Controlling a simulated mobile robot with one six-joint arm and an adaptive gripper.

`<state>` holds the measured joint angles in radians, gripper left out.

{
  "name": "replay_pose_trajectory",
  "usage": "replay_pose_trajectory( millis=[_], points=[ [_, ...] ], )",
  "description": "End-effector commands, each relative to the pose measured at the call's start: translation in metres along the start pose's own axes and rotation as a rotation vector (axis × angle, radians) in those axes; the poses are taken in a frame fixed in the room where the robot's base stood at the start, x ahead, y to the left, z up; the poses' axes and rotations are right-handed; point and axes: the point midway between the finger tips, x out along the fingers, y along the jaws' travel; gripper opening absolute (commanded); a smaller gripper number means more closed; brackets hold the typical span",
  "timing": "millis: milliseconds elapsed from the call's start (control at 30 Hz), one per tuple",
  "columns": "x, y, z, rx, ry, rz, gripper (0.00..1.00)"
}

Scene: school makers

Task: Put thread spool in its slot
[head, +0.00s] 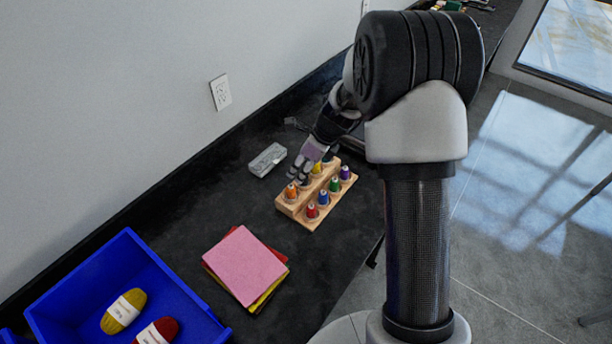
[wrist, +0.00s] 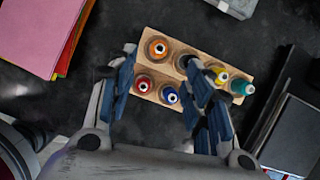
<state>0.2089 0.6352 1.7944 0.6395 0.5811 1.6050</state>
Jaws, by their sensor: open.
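A light wooden stepped rack (head: 311,223) holds several thread spools on the dark bench; it also shows in the wrist view (wrist: 202,62). The orange spool (wrist: 158,47) stands at the left of the back row, with yellow (wrist: 220,75) and teal (wrist: 243,88) farther right. A round place (wrist: 183,62) between orange and yellow is partly hidden by a finger; I cannot tell whether it is filled. Red (wrist: 143,86) and blue (wrist: 169,95) are in front; green (head: 335,185) and purple (head: 345,172) show in the head view. My gripper (wrist: 160,60) is open above the rack, with no spool visibly held.
A pale grey case (head: 267,159) lies left of the rack. Stacked coloured sheets (head: 244,266) lie nearer, and a blue bin (head: 75,290) with yarn skeins stands at lower left. The wall is behind the bench. Bare bench separates the rack from the sheets.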

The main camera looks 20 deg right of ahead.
Motion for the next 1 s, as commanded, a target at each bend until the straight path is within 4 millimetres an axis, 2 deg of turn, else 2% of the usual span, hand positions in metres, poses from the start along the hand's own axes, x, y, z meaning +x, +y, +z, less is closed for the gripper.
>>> replay_pose_trajectory(
  millis=[167,333,467,600,800,1000],
  points=[
    [-0.054,0.025,0.016,-0.267,0.001,-0.017,0.46],
    [-0.133,0.082,0.021,-0.759,0.033,-0.038,0.46],
    [-0.184,0.129,0.008,-1.143,0.079,-0.05,0.46],
    [-0.228,0.177,-0.019,-1.545,0.15,-0.056,0.46],
    [-0.263,0.231,-0.068,-2.044,0.279,-0.043,0.46],
    [-0.273,0.254,-0.101,-2.315,0.372,-0.012,0.46]
  ],
)
